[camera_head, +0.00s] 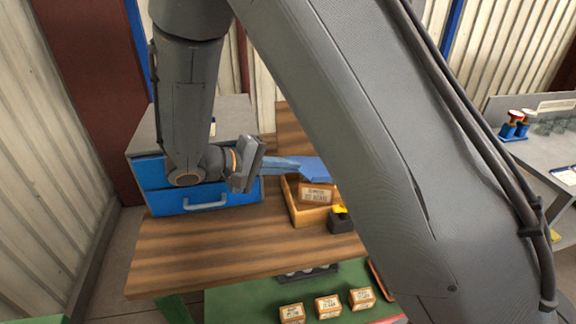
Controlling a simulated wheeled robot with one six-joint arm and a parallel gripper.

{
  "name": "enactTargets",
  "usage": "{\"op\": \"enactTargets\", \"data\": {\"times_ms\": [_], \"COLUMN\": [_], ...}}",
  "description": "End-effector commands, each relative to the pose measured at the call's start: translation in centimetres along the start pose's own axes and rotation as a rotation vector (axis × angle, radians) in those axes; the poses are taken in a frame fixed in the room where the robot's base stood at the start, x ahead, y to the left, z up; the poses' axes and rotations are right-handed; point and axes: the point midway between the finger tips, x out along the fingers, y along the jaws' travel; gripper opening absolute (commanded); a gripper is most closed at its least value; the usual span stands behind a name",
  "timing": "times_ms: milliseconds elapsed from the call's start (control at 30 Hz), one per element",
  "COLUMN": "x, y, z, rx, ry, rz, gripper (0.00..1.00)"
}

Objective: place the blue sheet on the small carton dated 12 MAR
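My gripper (292,164) is at the middle of the view, above the wooden bench, pointing right. The blue sheet (317,172) is at its fingertips, and the gripper looks shut on the sheet's left end. The sheet is over the back of an open wooden box, above a carton (317,193) in it. Three small cartons, left (291,314), middle (328,307) and right (361,299), stand in a row on a green surface at the front. Their printed dates are too small to read surely, so I cannot tell which is 12 MAR.
The wooden box (298,214) stands on the bench (200,250), with a dark block with a yellow top (340,220) beside it. A blue drawer unit (205,200) is behind left. The bench's left front is clear. My arm hides much of the right side.

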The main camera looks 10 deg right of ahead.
Motion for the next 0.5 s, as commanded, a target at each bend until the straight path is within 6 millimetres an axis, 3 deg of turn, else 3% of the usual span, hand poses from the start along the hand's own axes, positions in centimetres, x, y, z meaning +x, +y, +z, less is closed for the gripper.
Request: {"op": "enactTargets", "data": {"times_ms": [200,333,500], "x": [0.26,0.21,0.21], "y": [-0.63,-0.53,-0.52], "z": [-0.01,0.01,0.0], "rx": [-0.001,0.0,0.0], "ry": [0.0,0.0,0.0], "rz": [0.0,0.0,0.0], "gripper": [0.0,0.2,0.2]}}
